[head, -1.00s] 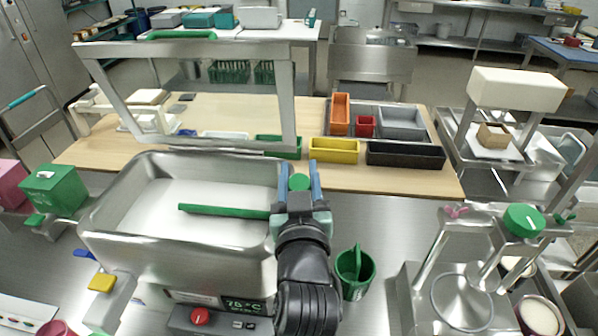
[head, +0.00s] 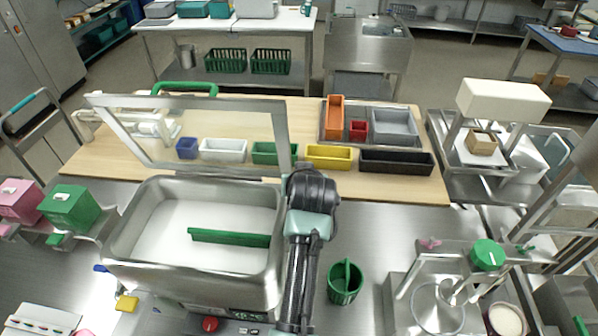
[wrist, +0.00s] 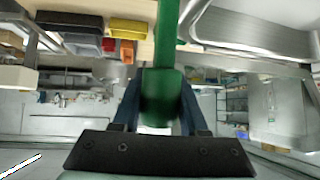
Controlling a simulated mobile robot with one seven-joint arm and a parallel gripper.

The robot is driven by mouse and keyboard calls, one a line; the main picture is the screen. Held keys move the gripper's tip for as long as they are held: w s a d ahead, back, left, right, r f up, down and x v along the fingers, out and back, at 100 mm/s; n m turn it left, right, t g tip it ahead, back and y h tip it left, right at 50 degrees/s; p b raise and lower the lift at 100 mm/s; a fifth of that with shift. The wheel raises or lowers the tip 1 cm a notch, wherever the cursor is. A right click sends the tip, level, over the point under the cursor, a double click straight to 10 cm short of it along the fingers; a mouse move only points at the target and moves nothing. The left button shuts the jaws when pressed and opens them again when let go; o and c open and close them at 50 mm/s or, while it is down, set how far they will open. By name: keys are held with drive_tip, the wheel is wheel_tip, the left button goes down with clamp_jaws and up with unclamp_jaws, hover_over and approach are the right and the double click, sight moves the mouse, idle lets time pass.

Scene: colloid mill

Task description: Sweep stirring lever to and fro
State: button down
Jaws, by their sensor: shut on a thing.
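The stirring lever shows as a green bar (head: 230,238) lying low across the inside of the steel vat (head: 125,235). Its right end meets the vat's right wall, beside my arm. In the wrist view a green stem with a thick rounded grip (wrist: 162,100) runs between my fingers. My gripper (wrist: 160,90) is shut on that green grip, with a dark finger on each side. In the head view my own arm hides the gripper and the grip. The vat holds a smooth white mass (head: 190,215).
A framed clear lid (head: 280,130) stands raised behind the vat. A green cup (head: 345,283) stands close right of my arm. Coloured bins, including a yellow one (head: 328,157), line the wooden table behind. A mill with a green knob (head: 487,255) stands at right.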

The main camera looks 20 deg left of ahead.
drive_tip(key=shift+w+a+f+g+h, duration=0.2)
drive_tip(key=shift+w+f+g, duration=0.2)
drive_tip(key=shift+w+g, duration=0.15)
drive_tip(key=shift+w+a+f+g+h, duration=0.1)
drive_tip(key=shift+w+f+g+h, duration=0.1)
drive_tip(key=shift+w+f+g, duration=0.25)
drive_tip(key=shift+r, duration=0.1)
drive_tip(key=c, duration=0.8)
unclamp_jaws()
drive_tip(key=o, duration=0.4)
drive_tip(key=shift+w, duration=0.2)
drive_tip(key=shift+c, duration=0.2)
drive_tip(key=b+v, duration=0.3)
drive_tip(key=v, duration=1)
